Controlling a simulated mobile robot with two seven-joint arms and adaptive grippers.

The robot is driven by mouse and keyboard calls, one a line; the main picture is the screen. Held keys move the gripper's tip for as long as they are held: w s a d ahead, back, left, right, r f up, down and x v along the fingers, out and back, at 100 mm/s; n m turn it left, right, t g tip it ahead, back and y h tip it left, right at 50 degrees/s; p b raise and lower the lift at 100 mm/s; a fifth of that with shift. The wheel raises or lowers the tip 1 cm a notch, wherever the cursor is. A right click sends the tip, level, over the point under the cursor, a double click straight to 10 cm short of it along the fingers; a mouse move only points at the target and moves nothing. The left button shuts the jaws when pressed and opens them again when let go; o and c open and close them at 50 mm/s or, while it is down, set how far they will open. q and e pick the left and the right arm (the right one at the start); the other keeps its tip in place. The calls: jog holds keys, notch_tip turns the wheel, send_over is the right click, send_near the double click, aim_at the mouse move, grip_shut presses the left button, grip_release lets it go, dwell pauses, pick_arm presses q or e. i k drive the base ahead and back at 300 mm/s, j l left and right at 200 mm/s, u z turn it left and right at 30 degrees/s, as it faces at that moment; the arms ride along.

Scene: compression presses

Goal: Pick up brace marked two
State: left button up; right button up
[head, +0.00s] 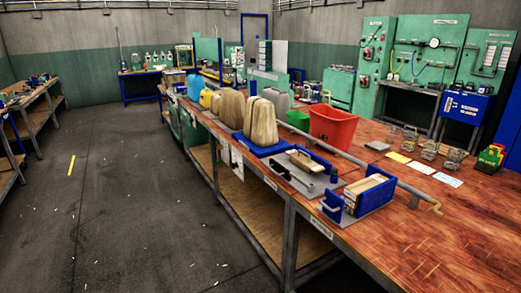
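Three small metal bracket-like pieces stand in a row on the right part of the wooden bench (390,236): a far one (409,137), a middle one (430,149) and a near one (452,159). They may be the braces, but any number on them is too small to read. In front of them lie a yellow card (398,157), a white card (421,168) and a pale blue card (447,180). Neither of my grippers is in view.
A red bin (332,127) and green bin (299,119) stand mid-bench. A green-black device (490,158) sits at right. The floor (110,200) at left is open.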

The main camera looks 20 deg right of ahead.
aim_at(308, 165)
jog(key=i+j+z, duration=0.15)
jog(key=i+z, duration=0.3)
jog(key=i+j+z, duration=0.7)
jog(key=z, duration=0.2)
jog(key=i+j+z, duration=0.45)
